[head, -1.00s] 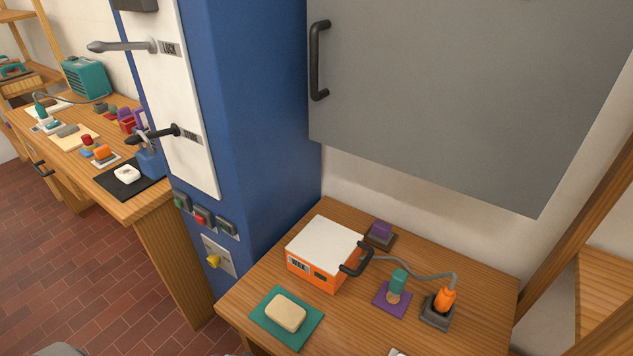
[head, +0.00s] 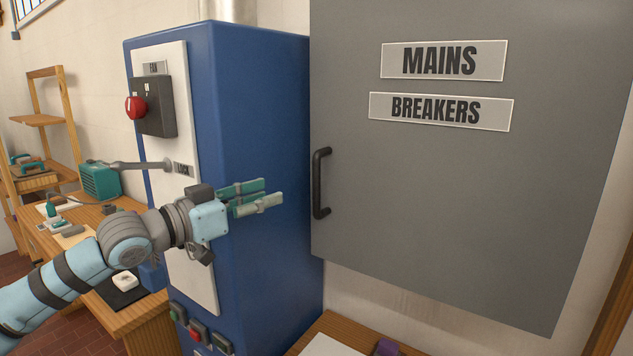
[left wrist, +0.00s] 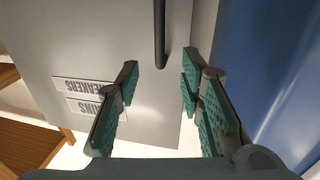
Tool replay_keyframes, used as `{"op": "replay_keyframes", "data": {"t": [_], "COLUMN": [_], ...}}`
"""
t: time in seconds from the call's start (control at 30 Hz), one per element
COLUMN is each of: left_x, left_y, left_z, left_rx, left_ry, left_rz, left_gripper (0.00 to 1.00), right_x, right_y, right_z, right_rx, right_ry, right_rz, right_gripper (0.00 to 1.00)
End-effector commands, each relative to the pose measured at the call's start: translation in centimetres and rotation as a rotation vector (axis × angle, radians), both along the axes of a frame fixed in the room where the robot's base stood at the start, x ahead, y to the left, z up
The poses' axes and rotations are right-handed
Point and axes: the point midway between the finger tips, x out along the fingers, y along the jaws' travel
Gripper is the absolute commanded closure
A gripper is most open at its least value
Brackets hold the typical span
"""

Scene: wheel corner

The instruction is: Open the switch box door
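The switch box is a large grey cabinet with a flat door (head: 440,190) labelled MAINS and BREAKERS, and the door looks shut. Its dark vertical bar handle (head: 321,183) is on the door's left edge. My left gripper (head: 262,193) is in front of the blue cabinet, to the left of the handle and apart from it. In the left wrist view my left gripper (left wrist: 160,82) has its green-padded fingers spread with nothing between them. The handle (left wrist: 160,35) shows there beyond the fingertips, between the two in the picture. My right gripper is not in view.
A blue cabinet (head: 265,130) stands left of the switch box, with a red knob (head: 136,107) and a grey lever (head: 140,166) on its white panel. A wooden table (head: 375,332) is below the door. A workbench (head: 150,318) stands at left.

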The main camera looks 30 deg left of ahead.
Motion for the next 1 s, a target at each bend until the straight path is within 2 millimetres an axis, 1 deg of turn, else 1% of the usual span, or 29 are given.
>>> {"op": "replay_keyframes", "data": {"t": [0.03,0.2,0.27,0.33,0.37,0.43,0.5,0.63,0.7,0.8,1.0], "left_x": [0.4,2.4,3.6,5.1,6.0,7.9,9.7,11.8,12.5,12.9,13.0], "left_y": [-0.1,-1.2,-1.4,-2.3,-2.3,-3.3,-3.7,-4.4,-4.6,-4.8,-4.8], "left_z": [1.1,1.5,1.3,1.2,1.0,0.8,0.4,0.1,0.0,0.0,0.0], "left_rx": [-0.007,-0.010,-0.013,-0.011,-0.010,-0.009,-0.005,-0.001,0.001,0.003,0.005], "left_ry": [0.000,0.004,-0.001,0.004,0.001,0.005,0.004,0.004,0.005,0.006,0.007], "left_rz": [-0.001,-0.003,0.002,-0.006,0.000,-0.006,-0.001,0.000,0.000,-0.001,-0.001], "left_gripper": [0.65,0.65,0.65,0.65,0.65,0.65,0.65,0.65,0.65,0.65,0.65], "right_x": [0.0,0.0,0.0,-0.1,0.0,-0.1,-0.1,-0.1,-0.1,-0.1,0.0], "right_y": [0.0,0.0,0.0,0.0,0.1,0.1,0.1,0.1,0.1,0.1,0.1], "right_z": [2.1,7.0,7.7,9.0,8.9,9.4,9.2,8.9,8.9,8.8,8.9], "right_rx": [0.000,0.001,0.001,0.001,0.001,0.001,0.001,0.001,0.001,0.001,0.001], "right_ry": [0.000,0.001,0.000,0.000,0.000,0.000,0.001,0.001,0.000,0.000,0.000], "right_rz": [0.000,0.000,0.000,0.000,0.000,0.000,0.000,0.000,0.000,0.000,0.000], "right_gripper": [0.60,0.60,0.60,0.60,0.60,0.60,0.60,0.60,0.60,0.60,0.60]}}
